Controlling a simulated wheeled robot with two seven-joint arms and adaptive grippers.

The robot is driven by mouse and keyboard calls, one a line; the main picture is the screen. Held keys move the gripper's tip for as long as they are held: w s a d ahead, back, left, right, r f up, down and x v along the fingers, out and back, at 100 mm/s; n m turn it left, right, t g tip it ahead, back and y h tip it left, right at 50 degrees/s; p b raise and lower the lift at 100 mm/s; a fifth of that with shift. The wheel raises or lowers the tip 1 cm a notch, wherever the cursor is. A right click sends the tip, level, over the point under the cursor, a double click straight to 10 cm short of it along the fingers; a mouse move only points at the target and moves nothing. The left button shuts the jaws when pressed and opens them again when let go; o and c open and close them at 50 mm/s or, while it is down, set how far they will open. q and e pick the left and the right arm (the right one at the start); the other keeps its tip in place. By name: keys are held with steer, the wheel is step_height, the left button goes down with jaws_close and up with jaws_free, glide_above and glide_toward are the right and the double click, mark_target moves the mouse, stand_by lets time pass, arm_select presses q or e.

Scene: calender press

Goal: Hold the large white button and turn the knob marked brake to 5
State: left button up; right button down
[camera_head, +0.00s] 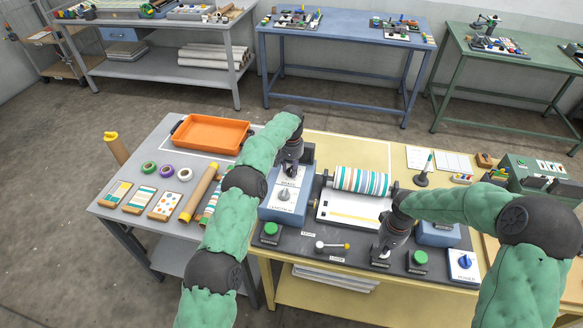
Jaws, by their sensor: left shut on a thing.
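The press has a blue block (305,183) on its left side with dials on its top face. My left gripper (290,168) points down at the upper dial and is shut on its knob, which it mostly hides. The label below it is too small to read surely. A lower knob (284,195) on a white dial shows in front of it. My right gripper (381,252) points down over the front panel, right of the middle. Its fingers are too dark and small to judge. No large white button shows clearly; the spot under the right gripper is hidden.
Striped rollers (360,181) lie between the side blocks. Green buttons stand at the panel's left (271,229) and right (419,257). A lever (333,246) lies between them, and a blue power knob (465,262) is at far right. An orange tray (211,133) stands behind left.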

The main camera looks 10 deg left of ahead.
mark_target(291, 169)
arm_select(q)
steer(key=shift+s+f+m, duration=0.1)
steer(key=shift+f+m, duration=0.05)
steer(key=shift+m, duration=0.95)
steer(key=shift+s+f+m, duration=0.1)
steer(key=shift+m, duration=1)
arm_select(e)
steer(key=shift+s+f, duration=0.25)
steer(key=shift+f, duration=0.05)
arm_select(q)
steer(key=o, duration=1.2)
steer(key=shift+w+r, duration=0.1)
steer(key=shift+r, duration=0.15)
steer(key=shift+r, duration=0.35)
step_height(291, 169, up, 11)
